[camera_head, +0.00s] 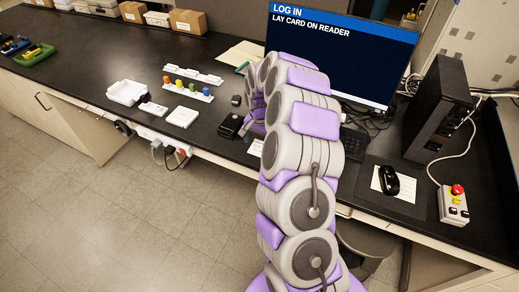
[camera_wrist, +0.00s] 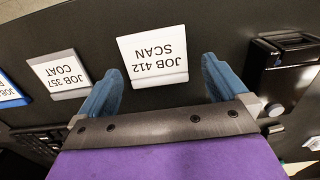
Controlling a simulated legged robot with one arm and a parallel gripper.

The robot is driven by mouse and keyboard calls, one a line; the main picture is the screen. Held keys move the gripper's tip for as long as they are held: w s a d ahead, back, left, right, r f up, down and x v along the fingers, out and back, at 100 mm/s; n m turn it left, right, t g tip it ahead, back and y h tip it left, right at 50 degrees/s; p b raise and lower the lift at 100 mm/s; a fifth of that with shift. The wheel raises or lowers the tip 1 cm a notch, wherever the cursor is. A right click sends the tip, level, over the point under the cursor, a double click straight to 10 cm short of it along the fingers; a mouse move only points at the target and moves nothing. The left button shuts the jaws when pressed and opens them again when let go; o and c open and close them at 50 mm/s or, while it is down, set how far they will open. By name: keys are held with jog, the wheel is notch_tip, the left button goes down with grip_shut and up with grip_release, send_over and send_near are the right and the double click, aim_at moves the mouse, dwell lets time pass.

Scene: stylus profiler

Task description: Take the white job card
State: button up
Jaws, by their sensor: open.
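The white job card (camera_wrist: 153,54), printed JOB 412 SCAN, lies flat on the dark bench in the wrist view and appears upside down. My gripper (camera_wrist: 161,66) is open, with one blue finger on each side of the card's near part. Nothing is held, and I cannot tell whether the fingers touch the card. A blue-edged card (camera_wrist: 10,91) is cut off at the left edge.
A black device (camera_wrist: 284,76) stands right of the card; a similar one shows on the bench (camera_head: 230,125). The monitor (camera_head: 340,50) reads LOG IN, LAY CARD ON READER.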

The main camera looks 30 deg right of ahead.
jog(key=shift+d+f, duration=0.1)
jog(key=shift+f, duration=0.5)
jog(key=shift+d, duration=0.4)
jog(key=shift+c, duration=0.2)
jog(key=shift+a, duration=0.3)
jog(key=c, duration=0.7)
jog(key=shift+c, duration=0.9)
jog(key=shift+d, duration=0.1)
jog(key=shift+d+r, duration=0.1)
